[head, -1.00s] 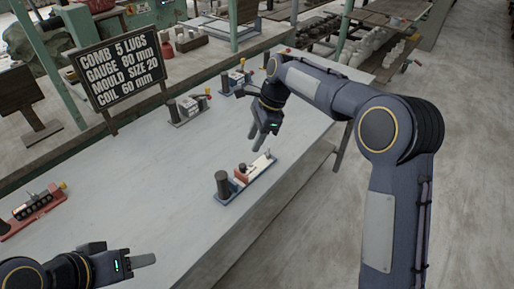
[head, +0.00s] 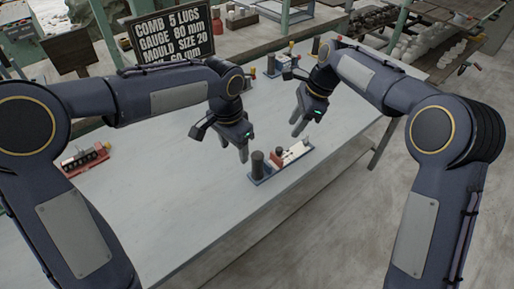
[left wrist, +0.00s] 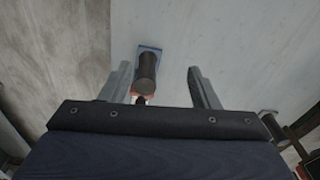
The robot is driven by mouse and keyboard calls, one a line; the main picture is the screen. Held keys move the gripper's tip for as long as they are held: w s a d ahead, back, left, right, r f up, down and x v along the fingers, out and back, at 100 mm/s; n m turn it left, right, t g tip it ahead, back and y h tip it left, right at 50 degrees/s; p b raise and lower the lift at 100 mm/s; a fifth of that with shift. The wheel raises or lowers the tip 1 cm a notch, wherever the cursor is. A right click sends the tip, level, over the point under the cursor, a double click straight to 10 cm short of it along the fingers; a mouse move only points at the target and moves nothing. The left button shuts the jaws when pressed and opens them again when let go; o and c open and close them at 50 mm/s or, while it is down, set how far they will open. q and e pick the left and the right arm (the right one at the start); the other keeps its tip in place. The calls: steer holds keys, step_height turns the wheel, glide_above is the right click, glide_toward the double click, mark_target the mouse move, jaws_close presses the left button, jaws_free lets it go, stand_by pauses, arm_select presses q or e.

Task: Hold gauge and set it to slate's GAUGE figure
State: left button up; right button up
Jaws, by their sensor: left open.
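The gauge (head: 296,153) lies on the table with a blue base, a dark upright cylinder (head: 258,166) at its left end, a red block and a pale strip. The slate (head: 168,36) reads "GAUGE 80 mm"; its last line is partly hidden by my left arm. My left gripper (head: 234,149) is open, above and just left of the cylinder. In the left wrist view the cylinder (left wrist: 147,72) shows between the open fingers (left wrist: 161,80), nearer the left one. My right gripper (head: 296,124) hangs above and behind the gauge, apart from it; its finger gap is unclear.
A red-based device (head: 86,160) sits at the table's left. Other small devices (head: 280,66) stand along the far edge behind my grippers. The table (head: 180,220) is clear in front and left of the gauge. Its right edge lies close beyond the gauge.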

arm_select(q)
steer(key=m, duration=0.1)
glide_above(257, 166)
steer(key=w, duration=0.2)
steer(key=shift+g, duration=0.3)
steer(key=f, duration=0.4)
steer(key=shift+s+a+f, duration=0.15)
steer(key=shift+s+a, duration=0.05)
steer(key=shift+s, duration=0.05)
steer(key=shift+d+f+m, duration=0.1)
steer(key=shift+f+m, duration=0.15)
steer(key=shift+m, duration=0.05)
step_height(257, 166, down, 8)
steer(key=shift+r, duration=0.25)
steer(key=shift+c, duration=0.3)
jaws_close()
arm_select(e)
steer(key=shift+o, duration=0.7)
steer(key=d+f+y, duration=0.1)
steer(key=s+d+f+g+y, duration=0.1)
steer(key=d+f+y, duration=0.1)
steer(key=f, duration=0.1)
steer(key=shift+s+d+y, duration=0.25)
steer(key=shift+y, duration=0.05)
steer(key=m+t+y, duration=0.2)
steer(key=y, duration=0.4)
glide_above(285, 163)
step_height(285, 163, down, 6)
steer(key=shift+f, duration=0.15)
